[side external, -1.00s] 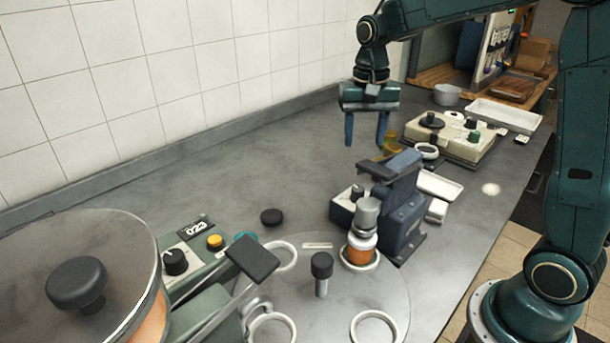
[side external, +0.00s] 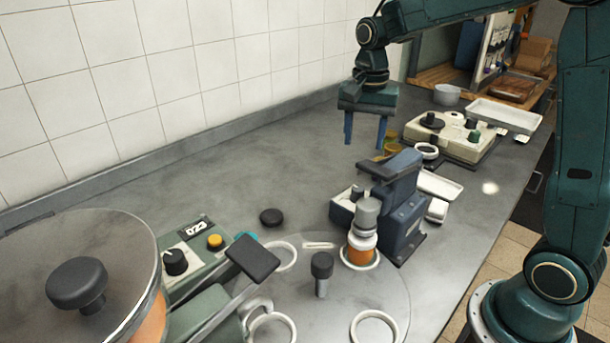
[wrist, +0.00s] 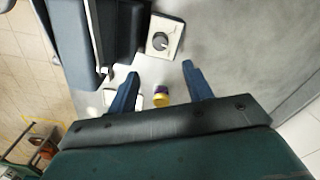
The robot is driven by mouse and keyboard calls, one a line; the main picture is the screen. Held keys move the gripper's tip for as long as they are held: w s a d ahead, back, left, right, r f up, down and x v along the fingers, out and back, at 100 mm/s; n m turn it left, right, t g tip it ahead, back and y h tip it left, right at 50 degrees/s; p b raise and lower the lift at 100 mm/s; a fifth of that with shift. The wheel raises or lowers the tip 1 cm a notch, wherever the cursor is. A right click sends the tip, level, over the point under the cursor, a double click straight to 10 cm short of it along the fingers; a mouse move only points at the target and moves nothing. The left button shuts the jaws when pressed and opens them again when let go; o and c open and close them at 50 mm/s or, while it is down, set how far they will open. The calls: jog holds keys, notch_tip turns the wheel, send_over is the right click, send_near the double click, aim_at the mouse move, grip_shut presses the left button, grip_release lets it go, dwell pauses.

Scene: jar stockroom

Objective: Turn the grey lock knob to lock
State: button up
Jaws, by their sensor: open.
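My gripper (side external: 365,143) hangs pointing down above the counter, behind the blue press-like device (side external: 403,200) in the side view. Its two blue fingers are apart with nothing between them. A small dark grey knob (side external: 357,193) sits on the pale face of the box joined to that device; it looks like the lock knob. In the wrist view the knob (wrist: 160,41) shows on a whitish panel, just beyond the open fingertips (wrist: 160,70). The fingers do not touch it. I cannot read any lock marking on it.
An orange jar (side external: 361,256) with a grey top stands under the blue device, on a round turntable (side external: 330,300). A green device (side external: 190,255) and large lidded pot (side external: 110,240) stand at front left. A cream control box (side external: 450,138) is at back. Counter left of my gripper is clear.

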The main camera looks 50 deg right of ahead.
aim_at(359, 188)
jog(key=shift+f, duration=6.8)
jog(key=c, duration=1)
